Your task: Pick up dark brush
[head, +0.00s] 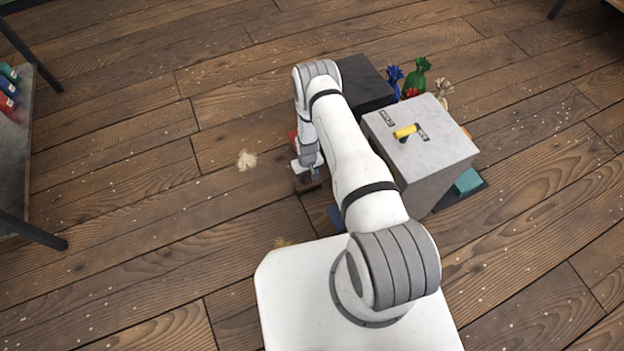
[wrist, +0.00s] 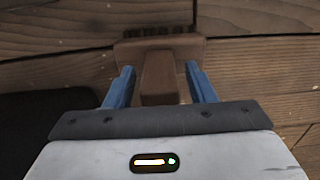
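A brush with a brown body, a handle (wrist: 161,78) and dark bristles (wrist: 158,30) lies on the wooden floor in the wrist view. My gripper (wrist: 160,70) is open, with one blue finger on each side of the brush handle. Gaps show between the handle and both fingers, so it is not gripped. In the head view my gripper (head: 311,174) is low near the floor, left of the grey box, with part of the brown brush (head: 307,186) under it. My arm hides some of that area.
A grey box (head: 430,165) with a yellow lever (head: 405,131) stands right of my arm, and a black box (head: 358,82) stands behind. Small green (head: 416,78) and blue (head: 393,80) bags are beyond. Beige debris (head: 246,160) lies on open floor to the left.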

